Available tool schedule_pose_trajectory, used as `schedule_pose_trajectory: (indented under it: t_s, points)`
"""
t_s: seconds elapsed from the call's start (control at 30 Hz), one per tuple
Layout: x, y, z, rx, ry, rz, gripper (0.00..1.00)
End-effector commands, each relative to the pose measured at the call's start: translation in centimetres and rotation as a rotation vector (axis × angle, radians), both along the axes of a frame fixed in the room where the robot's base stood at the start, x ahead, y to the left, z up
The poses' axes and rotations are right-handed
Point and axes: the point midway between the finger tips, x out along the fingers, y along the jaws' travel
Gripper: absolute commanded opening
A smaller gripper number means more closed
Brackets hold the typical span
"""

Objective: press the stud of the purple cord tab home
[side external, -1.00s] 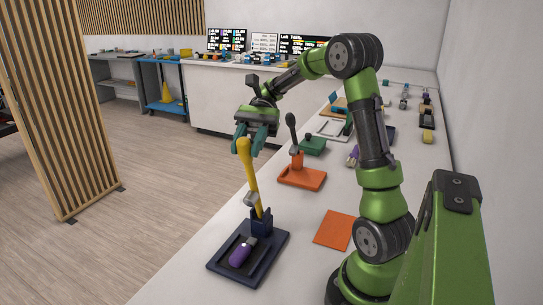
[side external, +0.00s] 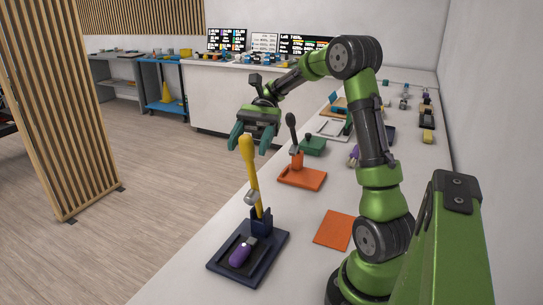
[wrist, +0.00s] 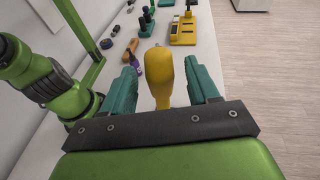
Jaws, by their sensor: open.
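The purple cord tab (side external: 240,252) lies on the dark navy base (side external: 222,266) of a lever press at the front of the bench, with a grey part at its far end. The press has a long yellow lever handle (side external: 252,177), standing nearly upright with a slight lean, and a grey metal piece low on it. My gripper (side external: 249,145) is open at the handle's top end. In the wrist view the yellow handle (wrist: 158,78) stands between my open teal fingers (wrist: 158,68), with gaps on both sides. The stud cannot be made out.
An orange press (side external: 303,178) with a dark lever stands behind the navy one, and a green block (side external: 313,145) beyond it. A flat orange sheet (side external: 335,230) lies to the right. More small items line the bench toward the back. Free floor lies left of the bench.

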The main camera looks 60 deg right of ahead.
Motion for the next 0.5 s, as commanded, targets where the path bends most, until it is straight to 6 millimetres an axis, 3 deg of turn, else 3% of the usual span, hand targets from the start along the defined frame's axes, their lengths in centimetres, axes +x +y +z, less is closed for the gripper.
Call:
schedule_pose_trajectory:
  t_s: [0.27,0.5]
  points:
    - [-0.1,1.0,-0.1,-0.040,0.001,0.005,0.60]
    - [-0.1,4.2,-0.9,-0.182,-0.002,0.008,0.60]
